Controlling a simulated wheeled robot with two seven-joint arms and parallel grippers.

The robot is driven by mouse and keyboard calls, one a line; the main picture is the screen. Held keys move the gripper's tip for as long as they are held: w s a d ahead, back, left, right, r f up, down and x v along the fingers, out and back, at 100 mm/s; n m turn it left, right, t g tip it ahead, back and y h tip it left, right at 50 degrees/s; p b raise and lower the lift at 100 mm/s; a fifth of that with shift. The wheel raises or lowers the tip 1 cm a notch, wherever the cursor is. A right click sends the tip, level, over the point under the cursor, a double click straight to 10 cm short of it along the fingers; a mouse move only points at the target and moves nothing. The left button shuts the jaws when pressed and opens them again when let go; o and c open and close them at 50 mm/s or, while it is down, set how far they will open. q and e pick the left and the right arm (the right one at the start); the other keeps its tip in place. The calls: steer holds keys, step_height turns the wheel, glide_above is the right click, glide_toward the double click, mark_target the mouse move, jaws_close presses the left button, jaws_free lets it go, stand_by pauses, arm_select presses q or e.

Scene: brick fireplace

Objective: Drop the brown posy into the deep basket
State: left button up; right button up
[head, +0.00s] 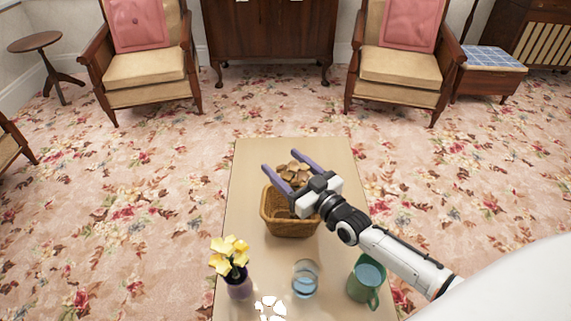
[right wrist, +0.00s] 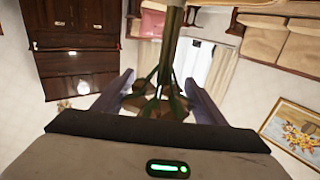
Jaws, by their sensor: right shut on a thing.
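The brown posy (head: 292,172) is held between the two purple fingers of my right gripper (head: 271,160). In the right wrist view its green stems (right wrist: 172,55) and brown blooms (right wrist: 150,103) show between the fingers. The deep basket (head: 290,225) is brown and woven, and stands upright on the table. My right gripper and the posy are over the basket's far side in the head view. The gripper hides part of the basket's rim and inside; the exact height above it is hard to tell. My left gripper is out of view.
On the narrow table (head: 250,180), a purple vase with yellow flowers (head: 238,287), a glass of water (head: 305,279), a green mug (head: 365,283) and a white flower-like thing (head: 271,308) stand nearer me. The table's far end is clear. Armchairs stand beyond.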

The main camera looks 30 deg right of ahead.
mark_target(305, 180)
steer(key=o, duration=1.1)
steer(key=shift+c, duration=0.2)
steer(key=shift+r, duration=0.2)
steer(key=shift+r+p, duration=0.45)
steer(key=shift+p, duration=0.1)
steer(key=s, duration=0.3)
steer(key=s+d+p, duration=0.1)
steer(key=s, duration=0.3)
steer(key=s+d, duration=0.1)
steer(key=s, duration=0.2)
steer(key=shift+s+f, duration=0.1)
steer(key=shift+s, duration=0.8)
